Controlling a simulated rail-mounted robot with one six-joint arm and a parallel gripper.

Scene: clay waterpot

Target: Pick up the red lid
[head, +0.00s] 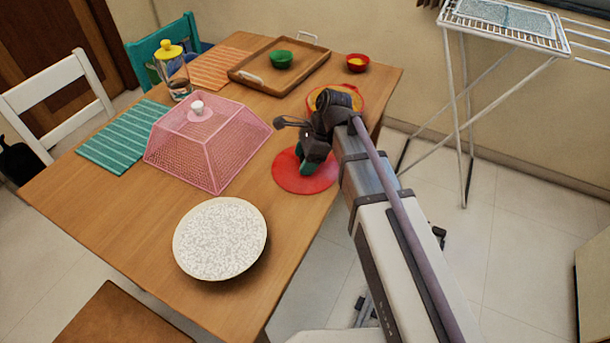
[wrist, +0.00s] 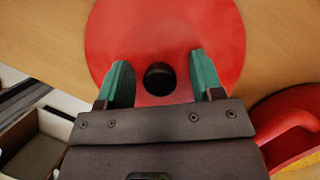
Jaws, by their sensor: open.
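The red lid (head: 296,176) is a flat red disc lying on the wooden table near its right edge, partly hidden by my arm in the head view. In the wrist view the lid (wrist: 215,30) fills the upper middle, with a round black knob (wrist: 160,77) near its centre. My gripper (wrist: 158,78) is open above the lid, its two green-tipped fingers on either side of the knob, apart from it in the picture. How high the fingertips are above the lid is hard to tell. In the head view my gripper (head: 308,160) is over the lid.
A red pot with yellow contents (head: 352,98) stands close behind my gripper; its red handle (wrist: 285,125) shows at right in the wrist view. A pink mesh cover (head: 205,150) is left, a speckled plate (head: 220,240) in front, a wooden tray (head: 310,72) behind.

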